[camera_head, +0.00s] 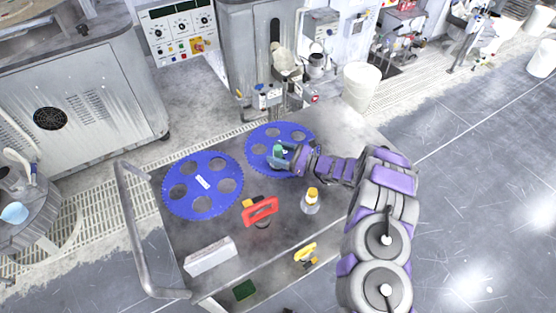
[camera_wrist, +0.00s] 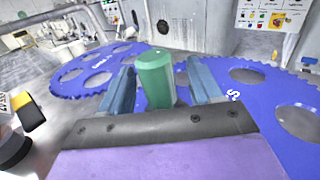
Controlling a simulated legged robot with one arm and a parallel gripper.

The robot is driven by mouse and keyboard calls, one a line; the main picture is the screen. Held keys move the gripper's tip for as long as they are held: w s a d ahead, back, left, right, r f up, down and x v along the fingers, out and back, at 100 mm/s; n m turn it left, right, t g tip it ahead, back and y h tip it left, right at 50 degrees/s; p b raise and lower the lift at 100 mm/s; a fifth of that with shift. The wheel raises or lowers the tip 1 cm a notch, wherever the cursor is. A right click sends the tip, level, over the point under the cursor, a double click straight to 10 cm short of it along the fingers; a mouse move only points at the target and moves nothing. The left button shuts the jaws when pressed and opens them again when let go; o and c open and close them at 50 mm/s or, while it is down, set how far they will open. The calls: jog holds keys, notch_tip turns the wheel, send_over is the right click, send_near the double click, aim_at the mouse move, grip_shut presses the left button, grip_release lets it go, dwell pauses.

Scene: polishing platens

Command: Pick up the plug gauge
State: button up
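What I take as the plug gauge, a green cylinder with a rounded top, stands roughly upright between my gripper's two fingers in the wrist view (camera_wrist: 157,78). In the head view the green piece (camera_head: 278,151) shows over the far blue toothed disc (camera_head: 258,141). My gripper (camera_head: 283,156) reaches in from the right over that disc. In the wrist view my gripper (camera_wrist: 160,88) is open, one blue-grey finger on each side of the green piece. A narrow gap shows at the right finger; contact at the left is unclear. The lower end of the gauge is hidden.
Another blue disc (camera_head: 181,205) lies left on the cart. A red-handled tool (camera_head: 260,210), a yellow-capped bottle (camera_head: 311,203) and a pale block (camera_head: 210,257) stand nearer. A rail (camera_head: 131,225) edges the cart's left side. A yellow tool (camera_head: 306,253) lies lower down.

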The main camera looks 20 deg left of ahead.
jog(key=shift+c, duration=1.4)
jog(key=shift+a+f, duration=0.1)
jog(key=shift+a, duration=0.2)
jog(key=c, duration=0.6)
jog(key=shift+d, duration=0.1)
grip_shut()
